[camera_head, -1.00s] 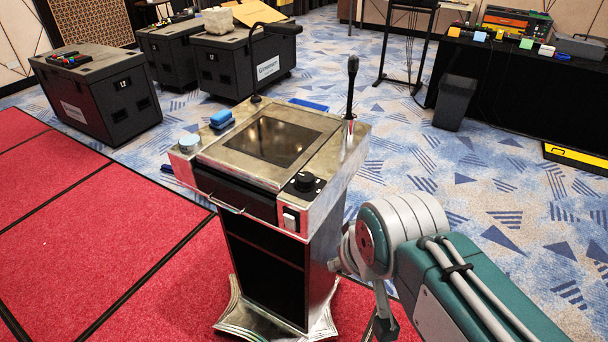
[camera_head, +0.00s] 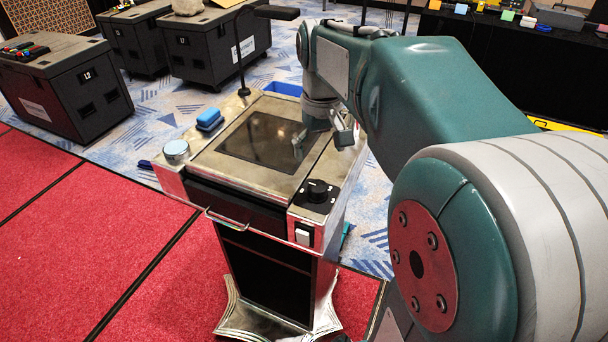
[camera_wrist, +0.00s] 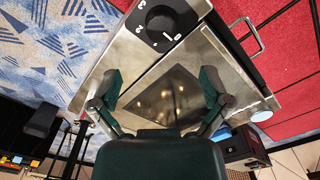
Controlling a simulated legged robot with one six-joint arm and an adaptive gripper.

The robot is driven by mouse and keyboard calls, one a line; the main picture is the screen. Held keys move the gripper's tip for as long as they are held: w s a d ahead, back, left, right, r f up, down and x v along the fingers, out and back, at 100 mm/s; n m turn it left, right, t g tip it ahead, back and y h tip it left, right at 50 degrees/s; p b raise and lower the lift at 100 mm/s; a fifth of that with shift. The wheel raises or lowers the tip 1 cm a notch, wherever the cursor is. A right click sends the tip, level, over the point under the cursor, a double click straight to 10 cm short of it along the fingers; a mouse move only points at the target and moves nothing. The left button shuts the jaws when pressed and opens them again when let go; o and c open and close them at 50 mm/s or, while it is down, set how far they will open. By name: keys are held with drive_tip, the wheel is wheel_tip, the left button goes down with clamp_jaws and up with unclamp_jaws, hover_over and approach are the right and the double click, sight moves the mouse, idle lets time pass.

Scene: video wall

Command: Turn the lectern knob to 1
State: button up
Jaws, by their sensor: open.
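The lectern (camera_head: 205,160) stands in the middle of the head view, with a silver metal top and a dark inset screen. Its black round knob (camera_head: 317,189) sits on a black plate at the near right corner of the top. In the wrist view the knob (camera_wrist: 168,20) is at the upper edge, with white marks around it; its setting is hard to read. My gripper (camera_head: 322,140) is over the right part of the top, beyond the knob and apart from it. In the wrist view my gripper (camera_wrist: 158,92) has its two fingers spread, with nothing between them.
A blue block (camera_head: 209,119) and a round light-blue-topped item (camera_head: 176,150) lie on the lectern's left side. A gooseneck lamp (camera_head: 242,60) rises at its back. A white switch (camera_head: 304,236) is on the front below the knob. Black cases (camera_head: 65,88) stand behind left.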

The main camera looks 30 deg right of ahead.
sight(318, 186)
wheel_tip(318, 186, down, 10)
drive_tip(key=shift+a+r, duration=0.1)
drive_tip(key=shift+r, duration=0.05)
drive_tip(key=shift+c, duration=0.3)
drive_tip(key=shift+s, duration=0.1)
drive_tip(key=c, duration=1.1)
